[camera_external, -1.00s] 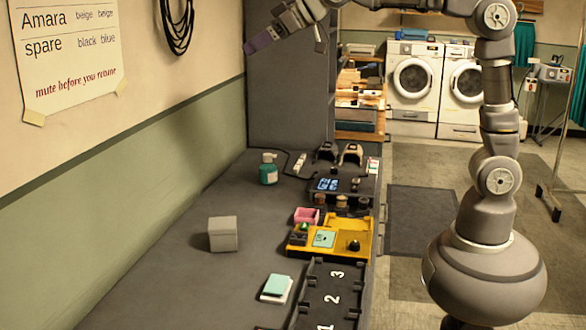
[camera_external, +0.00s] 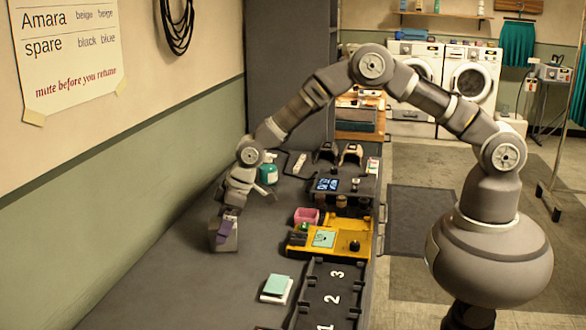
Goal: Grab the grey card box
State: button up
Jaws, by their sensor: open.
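The grey card box (camera_external: 222,240) stands on the dark grey counter at the left. It is a small block, and its upper part is mostly hidden behind my gripper. My gripper (camera_external: 228,228) points down at the box, its purple-grey finger in front of the box's upper part. The gripper is open. From this angle I cannot tell whether the fingers touch the box or straddle it.
Pale green cards (camera_external: 278,286) and a numbered rack (camera_external: 331,299) are in front. The counter (camera_external: 165,265) is bare around the box.

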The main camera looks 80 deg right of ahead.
jog(key=x, duration=0.3)
jog(key=shift+b, duration=0.35)
jog(key=shift+r, duration=0.2)
